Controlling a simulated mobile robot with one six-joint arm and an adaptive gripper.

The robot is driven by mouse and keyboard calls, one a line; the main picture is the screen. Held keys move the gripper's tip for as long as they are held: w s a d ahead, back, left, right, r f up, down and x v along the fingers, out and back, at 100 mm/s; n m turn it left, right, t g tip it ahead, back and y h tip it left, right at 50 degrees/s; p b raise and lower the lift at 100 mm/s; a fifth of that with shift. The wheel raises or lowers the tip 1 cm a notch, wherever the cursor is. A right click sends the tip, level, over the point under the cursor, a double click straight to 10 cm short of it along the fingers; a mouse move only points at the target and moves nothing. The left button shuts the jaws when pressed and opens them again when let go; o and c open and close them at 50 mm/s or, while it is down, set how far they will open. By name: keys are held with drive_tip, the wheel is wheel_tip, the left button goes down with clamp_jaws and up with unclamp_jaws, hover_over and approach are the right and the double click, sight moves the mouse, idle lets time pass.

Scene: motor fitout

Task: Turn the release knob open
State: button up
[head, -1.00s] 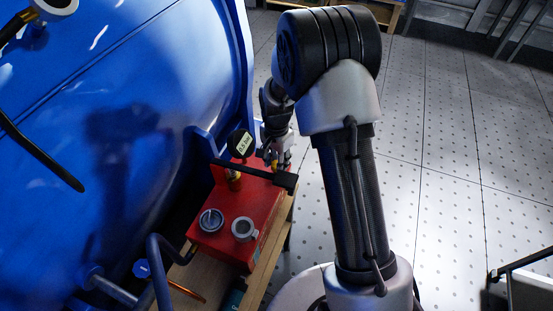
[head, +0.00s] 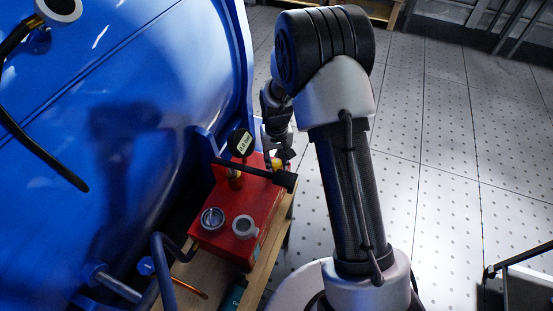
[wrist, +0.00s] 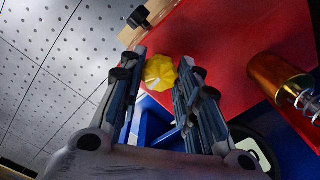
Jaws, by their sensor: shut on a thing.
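The yellow release knob (wrist: 160,73) sits between my gripper's fingertips (wrist: 163,66) in the wrist view, with a pale pointer mark on its face. My gripper is shut on it, one finger on each side. In the head view, only a bit of the knob (head: 277,165) shows, below my gripper (head: 278,155) and behind the black lever. The red box (head: 262,205) stands on a wooden surface beside the blue tank.
A black lever (head: 255,175) crosses the box top. Two round fittings sit at the box's front. The large blue tank (head: 120,130) fills the left. Open tiled floor (head: 440,150) lies right.

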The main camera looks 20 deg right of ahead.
sight(277, 163)
drive_tip(key=shift+n, duration=2.2)
drive_tip(key=o, duration=1.1)
drive_tip(key=shift+c, duration=0.2)
drive_tip(key=shift+r, duration=0.1)
wheel_tip(277, 163, up, 12)
